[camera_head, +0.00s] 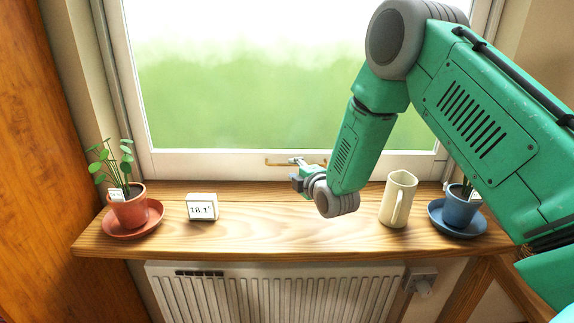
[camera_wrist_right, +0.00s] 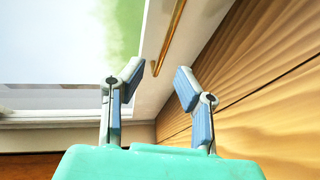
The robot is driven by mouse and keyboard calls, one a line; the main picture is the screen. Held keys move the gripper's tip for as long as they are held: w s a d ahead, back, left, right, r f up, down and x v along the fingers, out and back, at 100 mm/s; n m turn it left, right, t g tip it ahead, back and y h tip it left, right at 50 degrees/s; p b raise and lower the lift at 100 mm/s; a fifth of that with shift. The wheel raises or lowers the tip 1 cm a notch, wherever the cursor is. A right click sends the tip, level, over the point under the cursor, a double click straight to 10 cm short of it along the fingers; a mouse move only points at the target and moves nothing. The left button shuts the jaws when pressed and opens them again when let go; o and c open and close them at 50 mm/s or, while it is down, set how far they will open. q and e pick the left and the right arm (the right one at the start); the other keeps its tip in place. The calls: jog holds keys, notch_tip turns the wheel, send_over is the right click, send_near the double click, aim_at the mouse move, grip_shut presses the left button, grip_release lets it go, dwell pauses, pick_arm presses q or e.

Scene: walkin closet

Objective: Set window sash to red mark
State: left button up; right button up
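The white window sash (camera_head: 220,163) spans the back, with its bottom rail just above the wooden sill. A brass bar handle (camera_head: 273,163) is on that rail; it also shows in the wrist view (camera_wrist_right: 171,37). My right gripper (camera_head: 293,162) is at the handle, covering part of it in the head view. In the wrist view my right gripper (camera_wrist_right: 160,75) has its two fingers apart, with the near end of the bar close to the gap between the tips. I cannot tell whether they touch it. No red mark is discernible. My left gripper is not in view.
The sill (camera_head: 255,235) holds a plant in a terracotta pot (camera_head: 128,208), a small white display (camera_head: 202,207), a cream mug (camera_head: 398,200) and a blue pot (camera_head: 460,208). The mug stands close right of my right wrist. A radiator (camera_head: 280,290) is below.

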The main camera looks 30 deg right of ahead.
aim_at(290, 165)
jog(key=w+d, duration=0.1)
jog(key=w+d+f, duration=0.1)
jog(key=w, duration=0.1)
jog(key=shift+d+f, duration=0.1)
jog(key=shift+d, duration=0.25)
jog(key=d, duration=0.1)
jog(key=w+d+f, duration=0.1)
jog(key=shift+w+d, duration=0.15)
jog(key=shift+d, duration=0.3)
jog(key=shift+w+a+r, duration=0.1)
jog(key=shift+a, duration=0.2)
jog(key=a, duration=0.3)
jog(key=shift+w+r, duration=0.25)
jog(key=shift+w, duration=0.05)
jog(key=c, duration=0.5)
grip_shut()
jog(key=shift+d+f, duration=0.15)
jog(key=shift+d, duration=0.7)
jog(key=shift+d+f, duration=0.2)
jog(key=shift+d, duration=0.05)
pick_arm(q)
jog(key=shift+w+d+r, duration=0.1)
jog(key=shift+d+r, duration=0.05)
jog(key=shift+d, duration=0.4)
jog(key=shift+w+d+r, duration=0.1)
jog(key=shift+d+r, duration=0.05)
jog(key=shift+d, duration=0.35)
pick_arm(e)
jog(key=shift+s, duration=0.15)
